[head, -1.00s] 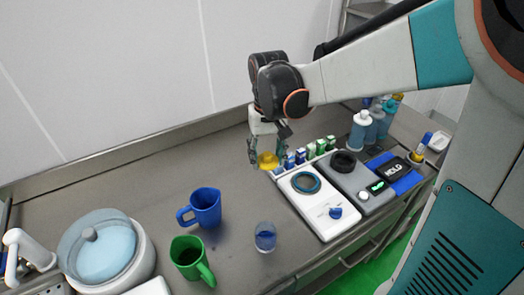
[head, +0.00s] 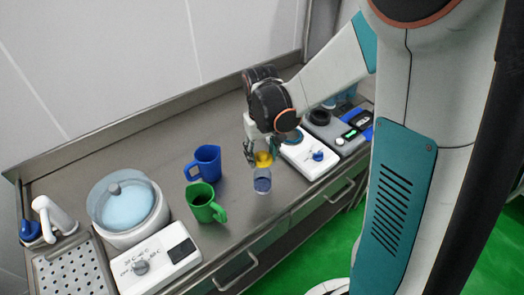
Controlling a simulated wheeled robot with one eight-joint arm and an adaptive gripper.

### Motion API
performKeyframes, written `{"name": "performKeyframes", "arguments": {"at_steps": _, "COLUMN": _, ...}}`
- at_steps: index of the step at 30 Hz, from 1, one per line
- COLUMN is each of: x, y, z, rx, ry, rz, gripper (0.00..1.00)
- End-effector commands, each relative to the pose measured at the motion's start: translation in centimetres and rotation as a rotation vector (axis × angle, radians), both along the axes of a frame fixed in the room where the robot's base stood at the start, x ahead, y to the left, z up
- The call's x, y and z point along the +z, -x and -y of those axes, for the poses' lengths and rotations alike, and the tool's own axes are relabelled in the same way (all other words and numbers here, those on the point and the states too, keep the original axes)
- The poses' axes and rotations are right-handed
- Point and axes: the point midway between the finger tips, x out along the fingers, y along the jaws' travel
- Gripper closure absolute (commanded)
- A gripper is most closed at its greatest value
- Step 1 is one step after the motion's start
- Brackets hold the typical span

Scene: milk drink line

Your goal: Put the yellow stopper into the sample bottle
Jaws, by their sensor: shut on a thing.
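The yellow stopper (head: 263,158) is between the fingers of my gripper (head: 260,151), which is shut on it and points down. In the picture the stopper appears directly over the bottle's top. From this angle I cannot tell whether the stopper touches the rim or is above it. My gripper hides part of the stopper and the area behind it.
A blue mug (head: 207,164) and a green mug (head: 204,203) stand left of the bottle. A white stirrer-like device (head: 310,155) is to the right. A lidded pot (head: 128,210) and a white control box (head: 157,262) are further left. The counter behind the mugs is clear.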

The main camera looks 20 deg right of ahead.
Motion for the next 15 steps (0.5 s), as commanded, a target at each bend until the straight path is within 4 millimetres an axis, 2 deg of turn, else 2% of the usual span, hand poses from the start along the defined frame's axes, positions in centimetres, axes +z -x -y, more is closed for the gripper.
{"name": "performKeyframes", "arguments": {"at_steps": 15, "x": -4.7, "y": 0.0, "z": 0.0, "rx": -0.001, "ry": 0.0, "rz": 0.0, "gripper": 0.63}}
